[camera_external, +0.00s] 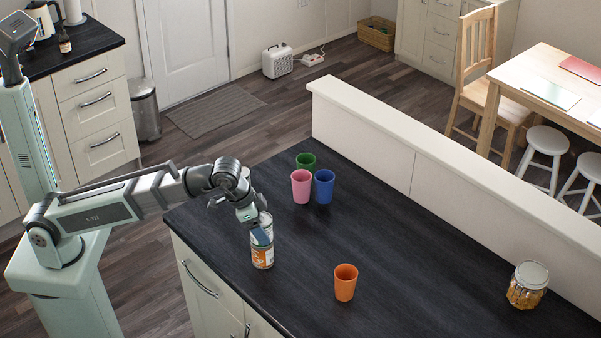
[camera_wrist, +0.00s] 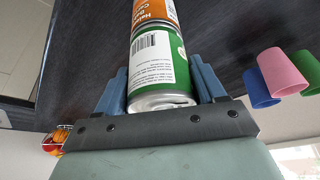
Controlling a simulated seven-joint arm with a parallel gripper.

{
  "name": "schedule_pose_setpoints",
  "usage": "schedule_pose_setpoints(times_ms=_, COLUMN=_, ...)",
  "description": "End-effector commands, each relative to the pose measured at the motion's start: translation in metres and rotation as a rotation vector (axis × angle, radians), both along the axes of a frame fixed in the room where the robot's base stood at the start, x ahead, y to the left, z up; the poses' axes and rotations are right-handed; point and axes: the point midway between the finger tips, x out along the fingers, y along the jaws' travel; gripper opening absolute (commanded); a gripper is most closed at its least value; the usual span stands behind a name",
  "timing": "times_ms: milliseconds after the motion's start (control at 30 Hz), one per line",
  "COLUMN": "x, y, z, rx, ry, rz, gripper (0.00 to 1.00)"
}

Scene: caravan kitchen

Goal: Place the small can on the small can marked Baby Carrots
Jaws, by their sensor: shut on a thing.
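My gripper (camera_wrist: 160,88) is shut on a small can with a green and white label and a barcode (camera_wrist: 158,58), its blue fingers on either side. In the external view the gripper (camera_external: 258,238) reaches down over the counter's near left edge, partly hiding the held can (camera_external: 266,219). A small can with an orange label (camera_external: 263,258) stands upright on the counter directly below. In the wrist view this orange can (camera_wrist: 155,11) lies in line with the held can, end to end. Its white lettering is partly cut off. The two look touching; I cannot tell whether a tiny gap is left.
An orange cup (camera_external: 345,283) stands to the right of the cans. Pink (camera_external: 301,187), blue (camera_external: 324,187) and green (camera_external: 306,161) cups cluster behind. A jar (camera_external: 527,285) stands at the far right, near the raised white ledge (camera_external: 450,170). The dark counter between is clear.

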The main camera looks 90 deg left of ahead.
Motion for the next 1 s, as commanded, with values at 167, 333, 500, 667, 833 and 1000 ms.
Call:
schedule_pose_setpoints(times_ms=167, x=0.0, y=0.0, z=-0.001, rx=0.0, ry=0.0, rz=0.0, gripper=0.3)
schedule_pose_setpoints(times_ms=333, x=0.0, y=0.0, z=-0.003, rx=0.0, ry=0.001, rz=0.0, gripper=0.79)
schedule_pose_setpoints(times_ms=500, x=0.0, y=0.0, z=-0.003, rx=0.0, ry=0.001, rz=0.0, gripper=0.95)
schedule_pose_setpoints(times_ms=667, x=0.0, y=0.0, z=-0.003, rx=0.0, ry=0.001, rz=0.0, gripper=0.95)
schedule_pose_setpoints(times_ms=833, x=0.0, y=0.0, z=0.001, rx=0.0, ry=0.0, rz=0.0, gripper=0.95)
schedule_pose_setpoints(times_ms=1000, x=-0.005, y=-0.001, z=0.014, rx=0.0, ry=0.0, rz=0.0, gripper=0.95)
